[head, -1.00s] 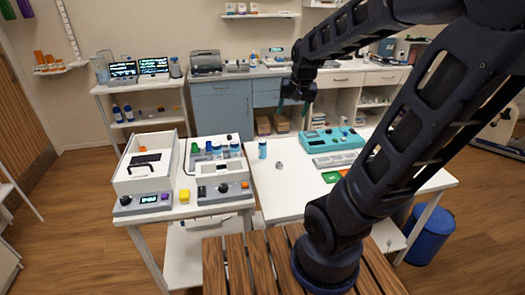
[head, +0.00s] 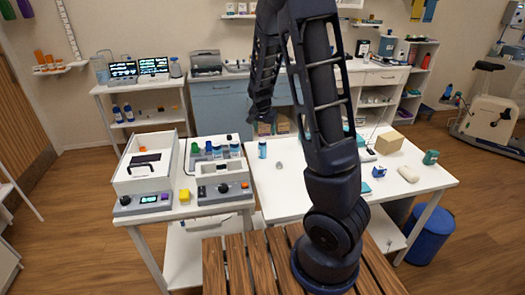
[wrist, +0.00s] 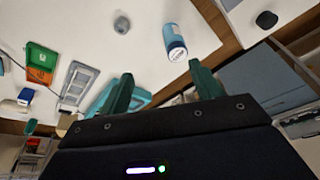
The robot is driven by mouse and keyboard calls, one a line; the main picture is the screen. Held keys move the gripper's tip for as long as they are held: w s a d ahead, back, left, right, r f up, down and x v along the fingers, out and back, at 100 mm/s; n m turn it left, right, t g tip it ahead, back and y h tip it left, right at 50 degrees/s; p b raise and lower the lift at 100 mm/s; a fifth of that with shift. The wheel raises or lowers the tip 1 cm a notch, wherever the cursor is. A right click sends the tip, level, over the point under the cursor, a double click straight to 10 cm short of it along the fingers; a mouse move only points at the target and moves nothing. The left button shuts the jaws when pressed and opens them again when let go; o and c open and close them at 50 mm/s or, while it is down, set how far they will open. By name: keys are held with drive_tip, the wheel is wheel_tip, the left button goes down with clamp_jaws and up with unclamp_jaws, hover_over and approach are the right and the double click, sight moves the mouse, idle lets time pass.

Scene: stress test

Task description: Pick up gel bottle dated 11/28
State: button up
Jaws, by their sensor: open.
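A blue bottle with a white label (head: 262,149) stands near the left edge of the white table (head: 280,195). In the wrist view the same-looking blue bottle (wrist: 174,42) lies beyond my fingertips, between and slightly right of them, not touched. Its label is too small to read, so I cannot tell the date. My gripper (wrist: 161,70) is open and empty, its two green fingers spread apart. More bottles, green (head: 195,148) and blue (head: 235,150), stand at the white equipment on the left table; their labels are unreadable too.
A small grey object (wrist: 121,25) sits near the bottle. The wrist view shows a grey tray (wrist: 78,84), a green and orange item (wrist: 41,62) and a teal device.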

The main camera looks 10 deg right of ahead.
drive_tip(key=h, duration=0.1)
approach(262, 147)
drive_tip(key=w+f, duration=0.1)
drive_tip(key=shift+m, duration=0.3)
drive_tip(key=shift+w+d+x, duration=0.1)
drive_tip(key=shift+w+x, duration=0.1)
drive_tip(key=shift+x, duration=2.55)
drive_tip(key=shift+w+d+x, duration=0.15)
drive_tip(key=shift+x, duration=2.65)
drive_tip(key=shift+r, duration=0.2)
drive_tip(key=c, duration=1.1)
drive_tip(key=shift+c, duration=0.2)
drive_tip(key=shift+t, duration=0.3)
